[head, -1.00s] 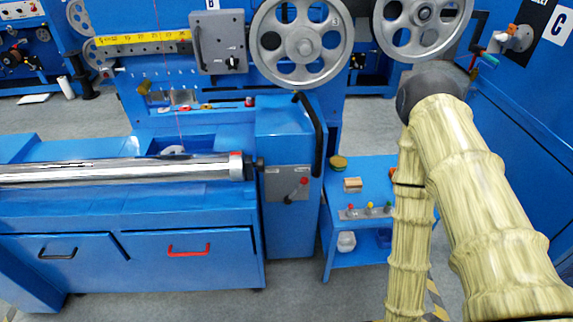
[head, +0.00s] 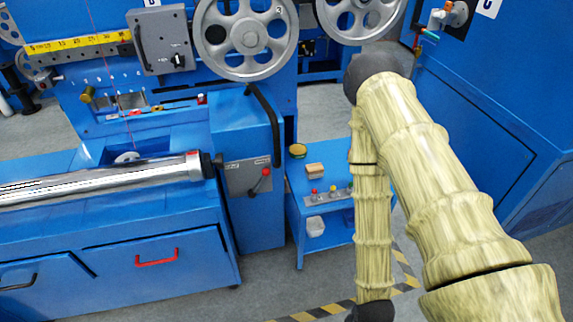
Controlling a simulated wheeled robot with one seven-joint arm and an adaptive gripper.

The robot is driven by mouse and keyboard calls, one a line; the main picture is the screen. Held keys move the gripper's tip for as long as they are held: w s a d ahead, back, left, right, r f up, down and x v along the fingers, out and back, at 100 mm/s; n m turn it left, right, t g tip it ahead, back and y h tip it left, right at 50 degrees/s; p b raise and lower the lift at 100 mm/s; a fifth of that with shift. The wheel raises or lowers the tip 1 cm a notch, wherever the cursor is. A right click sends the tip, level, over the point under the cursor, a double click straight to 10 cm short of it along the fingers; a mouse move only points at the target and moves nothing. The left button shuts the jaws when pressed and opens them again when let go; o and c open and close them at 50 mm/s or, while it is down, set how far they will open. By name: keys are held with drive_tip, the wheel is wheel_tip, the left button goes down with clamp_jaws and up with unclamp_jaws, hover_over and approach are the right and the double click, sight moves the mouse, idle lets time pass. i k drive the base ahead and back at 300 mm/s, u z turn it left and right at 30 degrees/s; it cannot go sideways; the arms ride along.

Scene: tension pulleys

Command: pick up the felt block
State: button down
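A small tan block with a darker top, which looks like the felt block (head: 315,171), lies on the upper shelf of a low blue side table (head: 318,229). It sits left of my sleeved forearm and is fully visible. My arm hangs down in front of the table's right part and hides it. My gripper itself is out of view.
A white container (head: 315,226) stands on the lower shelf. The blue machine (head: 247,180) stands close left; a blue cabinet (head: 490,130) is at right.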

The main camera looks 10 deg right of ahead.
sight(314, 171)
drive_tip(key=z, duration=0.5)
drive_tip(key=k, duration=0.65)
drive_tip(key=z, duration=0.75)
drive_tip(key=i, duration=0.65)
drive_tip(key=u, duration=0.6)
drive_tip(key=i, duration=0.65)
drive_tip(key=u, duration=0.8)
drive_tip(key=i, duration=0.55)
